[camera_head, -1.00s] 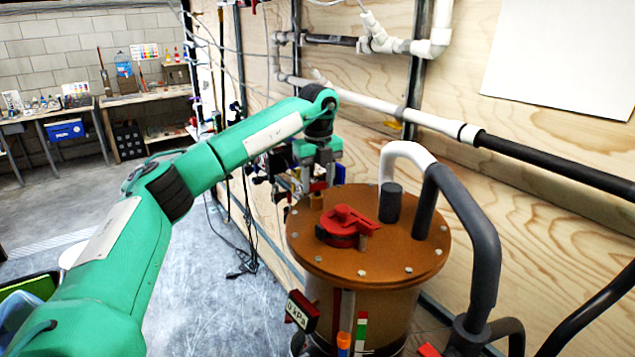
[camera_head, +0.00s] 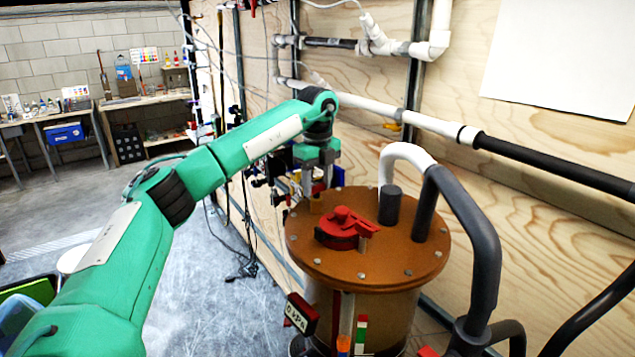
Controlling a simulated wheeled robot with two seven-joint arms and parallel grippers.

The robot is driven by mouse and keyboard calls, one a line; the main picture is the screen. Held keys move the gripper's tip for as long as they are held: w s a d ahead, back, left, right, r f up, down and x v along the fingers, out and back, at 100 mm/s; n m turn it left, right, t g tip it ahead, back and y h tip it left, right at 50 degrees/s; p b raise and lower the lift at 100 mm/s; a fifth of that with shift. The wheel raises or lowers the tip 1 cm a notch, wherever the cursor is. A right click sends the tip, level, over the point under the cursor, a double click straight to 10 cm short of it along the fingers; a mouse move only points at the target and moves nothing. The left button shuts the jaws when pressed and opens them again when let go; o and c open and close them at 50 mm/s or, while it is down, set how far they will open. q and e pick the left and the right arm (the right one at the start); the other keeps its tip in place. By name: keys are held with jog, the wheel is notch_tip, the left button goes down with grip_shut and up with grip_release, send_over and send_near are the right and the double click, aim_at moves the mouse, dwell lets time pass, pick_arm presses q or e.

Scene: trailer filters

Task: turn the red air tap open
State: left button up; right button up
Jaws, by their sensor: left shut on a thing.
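The copper-brown lid (camera_head: 305,250) of a tank stands right of centre. My left gripper (camera_head: 317,190) points down at the lid's far left edge. It is shut on the red air tap, whose red handle is mostly hidden between the fingers. The tap's small brass body (camera_head: 316,206) shows just below the fingertips. My right gripper is not in view.
A larger red handle (camera_head: 344,228) sits on the lid near the tap. A grey and white hose (camera_head: 470,230) arches from the lid on the right. A gauge reading 0 kPa (camera_head: 300,313) is at the tank's front left. A plywood wall stands behind.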

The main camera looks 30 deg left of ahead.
aim_at(317, 186)
pick_arm(q)
jog(key=o, duration=1)
jog(key=shift+a, duration=0.1)
jog(key=shift+c, duration=0.2)
jog(key=shift+r, duration=0.55)
notch_tip(317, 186, up, 5)
jog(key=shift+b, duration=0.9)
notch_tip(317, 186, up, 8)
jog(key=shift+f, duration=0.15)
